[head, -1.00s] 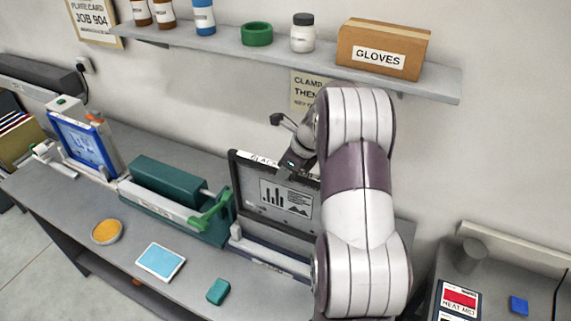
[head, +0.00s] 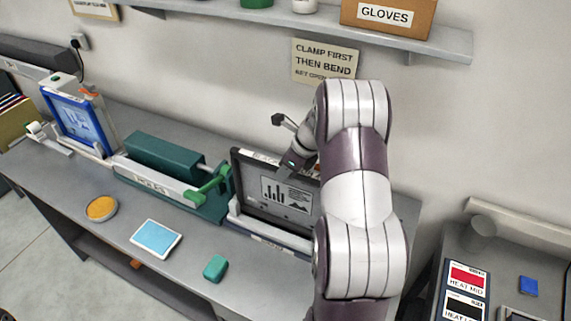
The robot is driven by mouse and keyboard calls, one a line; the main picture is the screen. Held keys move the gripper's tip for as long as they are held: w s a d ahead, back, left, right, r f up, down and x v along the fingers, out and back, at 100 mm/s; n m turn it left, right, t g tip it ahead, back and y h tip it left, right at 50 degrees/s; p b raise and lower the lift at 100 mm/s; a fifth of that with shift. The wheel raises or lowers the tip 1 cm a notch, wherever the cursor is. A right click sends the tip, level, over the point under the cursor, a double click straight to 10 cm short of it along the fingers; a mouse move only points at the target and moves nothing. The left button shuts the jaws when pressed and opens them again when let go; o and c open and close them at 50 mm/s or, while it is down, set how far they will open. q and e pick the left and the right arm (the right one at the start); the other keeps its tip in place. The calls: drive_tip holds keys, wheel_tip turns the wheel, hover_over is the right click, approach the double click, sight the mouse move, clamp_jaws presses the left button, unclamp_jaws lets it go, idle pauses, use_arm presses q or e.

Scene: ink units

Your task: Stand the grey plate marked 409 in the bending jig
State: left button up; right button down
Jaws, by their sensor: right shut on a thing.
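A grey plate (head: 265,202) with a dark border and a printed bar-chart picture stands upright at the back of the bench. Its lower edge is hidden behind the pale rail of a bench fixture (head: 262,230), which I take for the bending jig. I cannot tell whether the plate touches the bottom of the slot. No number 409 is readable on it. My right gripper (head: 287,170) is shut on the plate's top edge from above. My right arm covers the plate's right end and the right part of the fixture. My left gripper is not in view.
A green device with a green lever (head: 212,182) stands just left of the plate. A blue-framed unit (head: 75,122) is farther left. A yellow dish (head: 102,208), a light-blue plate (head: 157,239) and a green block (head: 215,268) lie in front. A sign (head: 323,62) hangs behind.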

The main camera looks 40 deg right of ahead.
drive_tip(key=shift+w+f+b, duration=0.1)
drive_tip(key=shift+f+b, duration=0.2)
drive_tip(key=shift+f, duration=0.75)
drive_tip(key=shift+f, duration=0.3)
drive_tip(key=c, duration=0.8)
unclamp_jaws()
drive_tip(key=shift+o, duration=0.2)
